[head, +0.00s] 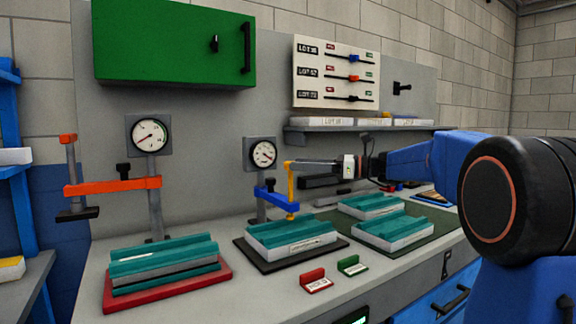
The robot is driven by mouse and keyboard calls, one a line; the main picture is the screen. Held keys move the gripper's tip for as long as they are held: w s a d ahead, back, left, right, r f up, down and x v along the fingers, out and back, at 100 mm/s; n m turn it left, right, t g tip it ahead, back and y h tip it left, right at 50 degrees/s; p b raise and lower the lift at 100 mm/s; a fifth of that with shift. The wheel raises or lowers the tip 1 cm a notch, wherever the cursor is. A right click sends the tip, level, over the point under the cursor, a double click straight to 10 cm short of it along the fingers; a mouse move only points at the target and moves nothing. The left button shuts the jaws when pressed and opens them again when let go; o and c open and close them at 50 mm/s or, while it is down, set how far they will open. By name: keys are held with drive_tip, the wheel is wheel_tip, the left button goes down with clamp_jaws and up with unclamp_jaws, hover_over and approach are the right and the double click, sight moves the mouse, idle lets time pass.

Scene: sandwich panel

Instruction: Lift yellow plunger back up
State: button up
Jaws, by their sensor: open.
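The yellow plunger (292,190) is a thin upright rod at the right end of a short blue bar (270,197), on the stand with the right-hand dial gauge (263,153). Its wider foot is low, close above the teal-topped panel block (290,234); I cannot tell whether they touch. My gripper (294,166) reaches in from the right at the top of the plunger. It is open, with its fingers level at the plunger's upper end. The fingers are small in view, so I cannot tell whether they touch it.
An orange bar (112,186) with another gauge (149,134) stands left, above a panel on a red base (222,277). Two more panels lie on a green mat (425,242) at right. Red (315,281) and green (351,265) tags lie in front. A shelf (305,130) is behind.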

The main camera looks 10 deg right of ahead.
drive_tip(key=v, duration=0.9)
drive_tip(key=shift+d, duration=0.3)
drive_tip(key=shift+s, duration=0.15)
